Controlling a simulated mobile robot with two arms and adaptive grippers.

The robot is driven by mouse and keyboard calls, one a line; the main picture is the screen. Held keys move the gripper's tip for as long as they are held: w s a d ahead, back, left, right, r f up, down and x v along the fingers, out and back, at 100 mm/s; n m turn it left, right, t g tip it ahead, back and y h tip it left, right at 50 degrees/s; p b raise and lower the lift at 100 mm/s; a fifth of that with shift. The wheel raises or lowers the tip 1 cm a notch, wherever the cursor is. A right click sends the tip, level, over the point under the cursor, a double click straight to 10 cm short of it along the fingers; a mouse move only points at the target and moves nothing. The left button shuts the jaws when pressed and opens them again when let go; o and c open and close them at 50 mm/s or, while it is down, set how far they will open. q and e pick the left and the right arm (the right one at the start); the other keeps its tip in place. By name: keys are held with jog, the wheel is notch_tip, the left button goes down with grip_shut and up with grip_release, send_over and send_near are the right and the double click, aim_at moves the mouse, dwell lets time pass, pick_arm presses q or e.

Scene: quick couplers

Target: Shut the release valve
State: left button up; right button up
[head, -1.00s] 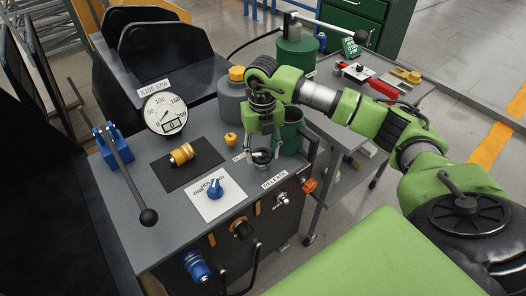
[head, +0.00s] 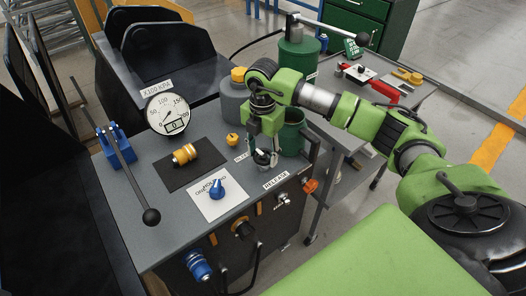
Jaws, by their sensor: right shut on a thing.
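The release valve (head: 262,157) is a small dark and metallic knob on the right part of the grey console top, behind the white RELEASE label (head: 276,180). My right gripper (head: 263,156) points down over it and is shut on it. The fingers hide most of the valve, so I cannot tell its exact angle. A round white gauge (head: 168,113) stands at the back left of the console. My left gripper is not in view.
A brass coupler (head: 184,154) on a dark mat, a blue knob (head: 217,189) on a white plate and a long black lever (head: 133,181) are to the left. A grey cart (head: 342,135) stands right.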

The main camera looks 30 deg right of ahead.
aim_at(263, 155)
jog(key=shift+m, duration=0.5)
jog(key=shift+w, duration=0.1)
jog(key=o, duration=1.1)
jog(key=shift+r, duration=0.1)
notch_tip(263, 155, up, 12)
jog(key=shift+f, duration=0.1)
